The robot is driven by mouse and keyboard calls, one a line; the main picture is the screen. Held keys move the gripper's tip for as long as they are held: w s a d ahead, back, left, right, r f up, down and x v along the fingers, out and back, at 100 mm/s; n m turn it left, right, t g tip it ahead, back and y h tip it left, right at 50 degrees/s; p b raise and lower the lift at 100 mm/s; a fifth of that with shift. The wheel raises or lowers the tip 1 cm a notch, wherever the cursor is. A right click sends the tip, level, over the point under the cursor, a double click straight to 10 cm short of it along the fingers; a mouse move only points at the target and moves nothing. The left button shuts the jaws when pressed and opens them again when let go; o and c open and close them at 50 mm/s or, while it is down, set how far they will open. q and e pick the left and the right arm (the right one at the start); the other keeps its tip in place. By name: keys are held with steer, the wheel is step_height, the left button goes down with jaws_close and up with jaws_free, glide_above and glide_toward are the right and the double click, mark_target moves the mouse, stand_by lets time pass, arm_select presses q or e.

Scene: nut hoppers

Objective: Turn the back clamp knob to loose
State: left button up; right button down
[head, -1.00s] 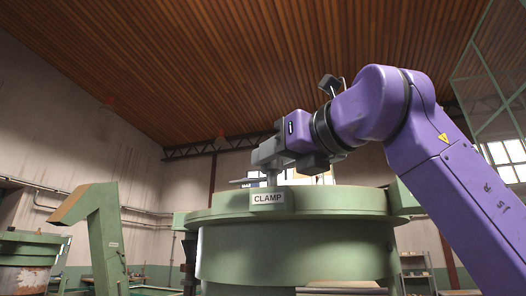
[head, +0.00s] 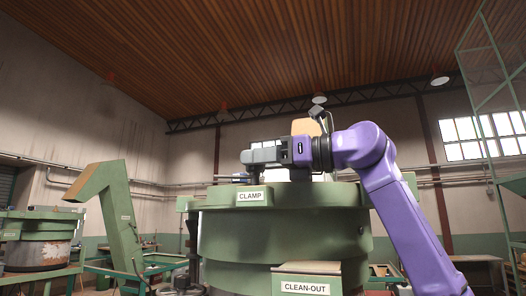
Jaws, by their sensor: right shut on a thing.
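The clamp knob (head: 254,177) sits just above that label, small and dark, and is mostly hidden by my gripper. My right gripper (head: 258,157), grey on a purple arm coming from the right, lies level over the rim and is shut on the knob. How far the knob is turned cannot be made out. My left gripper is not in view.
A green box with a CLEAN-OUT label (head: 305,288) juts out low at the front of the machine. A bent green chute (head: 115,220) and another hopper (head: 38,252) stand at the left. A green mesh frame (head: 490,110) rises at the right.

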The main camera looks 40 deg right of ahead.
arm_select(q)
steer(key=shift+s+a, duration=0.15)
arm_select(e)
steer(key=shift+w+a+f, duration=0.1)
steer(key=c, duration=1)
jaws_free()
steer(key=o, duration=0.3)
steer(key=shift+w+a, duration=0.15)
steer(key=shift+w, duration=0.1)
steer(key=shift+w+a+f, duration=0.1)
steer(key=shift+w+a, duration=0.15)
steer(key=shift+w, duration=0.2)
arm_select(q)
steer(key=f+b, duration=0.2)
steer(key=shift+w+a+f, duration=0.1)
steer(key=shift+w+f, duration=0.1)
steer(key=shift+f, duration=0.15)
arm_select(e)
steer(key=v, duration=1)
steer(key=shift+s+d, duration=0.15)
steer(key=shift+s, duration=0.05)
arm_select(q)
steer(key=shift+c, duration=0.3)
